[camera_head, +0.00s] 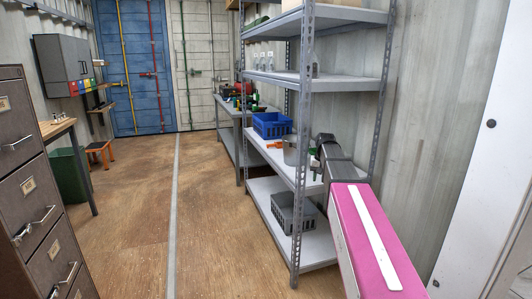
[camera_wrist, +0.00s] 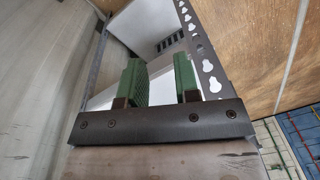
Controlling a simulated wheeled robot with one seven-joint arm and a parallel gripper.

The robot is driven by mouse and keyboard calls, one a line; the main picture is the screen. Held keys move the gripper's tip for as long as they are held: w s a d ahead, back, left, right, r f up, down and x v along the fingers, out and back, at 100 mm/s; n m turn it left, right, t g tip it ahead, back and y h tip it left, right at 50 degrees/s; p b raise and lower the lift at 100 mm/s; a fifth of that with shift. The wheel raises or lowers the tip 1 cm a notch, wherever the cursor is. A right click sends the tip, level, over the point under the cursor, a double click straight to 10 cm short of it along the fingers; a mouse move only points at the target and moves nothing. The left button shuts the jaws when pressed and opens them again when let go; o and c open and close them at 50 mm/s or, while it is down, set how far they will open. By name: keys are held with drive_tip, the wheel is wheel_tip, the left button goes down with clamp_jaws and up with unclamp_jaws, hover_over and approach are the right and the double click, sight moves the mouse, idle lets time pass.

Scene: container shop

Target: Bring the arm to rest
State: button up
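My arm (camera_head: 372,245), with a pink link and a dark joint, reaches from the lower right in the head view to the grey metal shelf rack (camera_head: 297,170). In the wrist view my gripper (camera_wrist: 160,78) has two green fingers set apart with a clear gap. Nothing is held between them. The rack's slotted upright (camera_wrist: 205,55) runs close beside the right finger in the wrist view; I cannot tell whether they touch.
A blue crate (camera_head: 272,125) and an orange item (camera_head: 275,145) are on the rack's middle shelf side. A grey crate (camera_head: 292,212) is on its low shelf. A drawer cabinet (camera_head: 30,190) stands left. The wooden floor (camera_head: 140,200) between is clear.

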drive_tip(key=s+a+f, duration=0.2)
drive_tip(key=s+f, duration=0.9)
drive_tip(key=s, duration=0.2)
drive_tip(key=s+a+f+n+g, duration=0.1)
drive_tip(key=s+a+f, duration=0.1)
drive_tip(key=s+f, duration=0.9)
drive_tip(key=shift+s+a+f+h, duration=0.3)
drive_tip(key=shift+s+f+h, duration=0.1)
drive_tip(key=shift+s, duration=0.6)
